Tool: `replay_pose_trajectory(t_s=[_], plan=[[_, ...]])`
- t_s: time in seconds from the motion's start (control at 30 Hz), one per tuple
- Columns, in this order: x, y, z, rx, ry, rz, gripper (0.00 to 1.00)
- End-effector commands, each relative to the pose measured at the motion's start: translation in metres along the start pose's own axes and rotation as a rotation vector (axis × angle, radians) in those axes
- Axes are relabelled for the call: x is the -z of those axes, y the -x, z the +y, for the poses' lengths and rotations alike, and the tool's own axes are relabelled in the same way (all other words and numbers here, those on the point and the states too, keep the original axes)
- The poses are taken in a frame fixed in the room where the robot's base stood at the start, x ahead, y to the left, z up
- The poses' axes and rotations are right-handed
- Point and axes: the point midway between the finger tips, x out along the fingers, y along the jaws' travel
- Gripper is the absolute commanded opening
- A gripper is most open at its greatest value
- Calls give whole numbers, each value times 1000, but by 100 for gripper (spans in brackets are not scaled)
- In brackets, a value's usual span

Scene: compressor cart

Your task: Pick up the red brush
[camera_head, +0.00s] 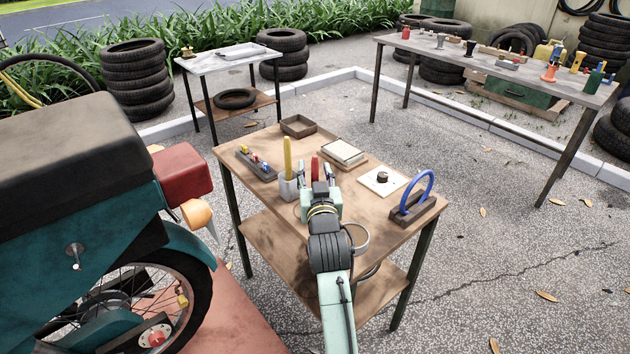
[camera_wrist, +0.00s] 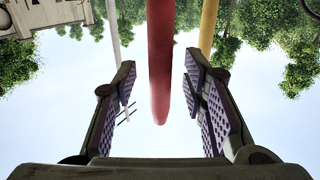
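The red brush (camera_head: 315,168) shows in the head view as a short upright red piece above the small table, partly hidden by my gripper. In the wrist view its long red handle (camera_wrist: 161,60) runs down from the top edge to a rounded end. My gripper (camera_head: 316,173) is open at the table. In the wrist view its two purple-padded fingers (camera_wrist: 161,105) stand on either side of the handle, with a visible gap on both sides. I cannot tell how far in depth the handle lies from the pads. The brush's lower end is hidden.
A yellow handle (camera_head: 288,156) stands in a grey cup (camera_head: 289,188) left of my gripper. The wooden table (camera_head: 264,205) also bears a small parts tray (camera_head: 257,166), an empty box (camera_head: 298,126) and a blue ring on a block (camera_head: 416,192). A motorbike (camera_head: 95,210) stands left.

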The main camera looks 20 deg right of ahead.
Motion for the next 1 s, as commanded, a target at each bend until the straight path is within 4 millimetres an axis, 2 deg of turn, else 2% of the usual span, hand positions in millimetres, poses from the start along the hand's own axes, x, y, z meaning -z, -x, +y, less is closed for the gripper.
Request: replay_pose_trajectory(t_s=[0.23, 0.8, 1.0], plan=[[-1, -2, 0, 0, 0, 1, 39], [-1, -1, 0, 0, 0, 0, 1], [0, -1, 0, 0, 0, 0, 0]])
